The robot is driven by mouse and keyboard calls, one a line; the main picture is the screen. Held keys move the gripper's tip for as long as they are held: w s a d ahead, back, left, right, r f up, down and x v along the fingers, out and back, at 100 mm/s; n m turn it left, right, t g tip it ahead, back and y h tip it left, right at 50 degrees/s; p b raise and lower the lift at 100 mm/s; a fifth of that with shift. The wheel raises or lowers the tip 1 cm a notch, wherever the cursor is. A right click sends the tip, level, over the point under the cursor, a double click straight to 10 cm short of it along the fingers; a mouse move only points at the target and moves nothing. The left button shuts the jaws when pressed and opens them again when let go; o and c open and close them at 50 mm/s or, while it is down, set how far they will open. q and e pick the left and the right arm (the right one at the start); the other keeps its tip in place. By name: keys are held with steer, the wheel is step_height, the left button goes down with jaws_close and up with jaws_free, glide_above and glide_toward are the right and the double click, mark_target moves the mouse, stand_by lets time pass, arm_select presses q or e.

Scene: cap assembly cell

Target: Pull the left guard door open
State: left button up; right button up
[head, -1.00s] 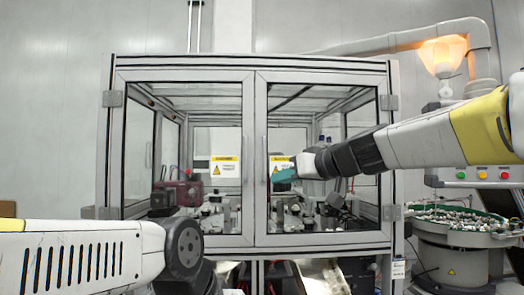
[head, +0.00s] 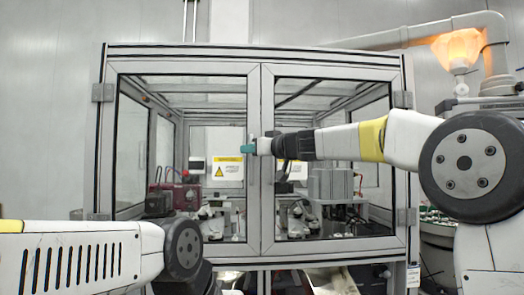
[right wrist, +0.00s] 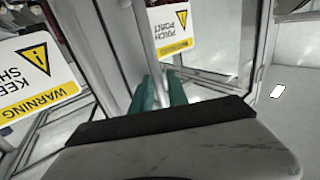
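The left guard door (head: 185,69) is a grey-framed clear panel on the front of the cabinet, and it looks shut against the right guard door (head: 335,71). My right gripper (head: 248,147) reaches in from the right, its teal fingertips in front of the left door's inner upright, close to the seam. In the right wrist view, the two teal fingers of this gripper (right wrist: 160,91) stand apart with a gap between them.
Yellow warning signs (head: 227,171) show at the doors, and one is close in the right wrist view (right wrist: 36,70). Machine parts and a dark red unit (head: 180,198) are inside the cabinet. A lit orange lamp (head: 456,50) hangs at upper right.

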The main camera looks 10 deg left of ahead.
jaws_close()
stand_by(1.4)
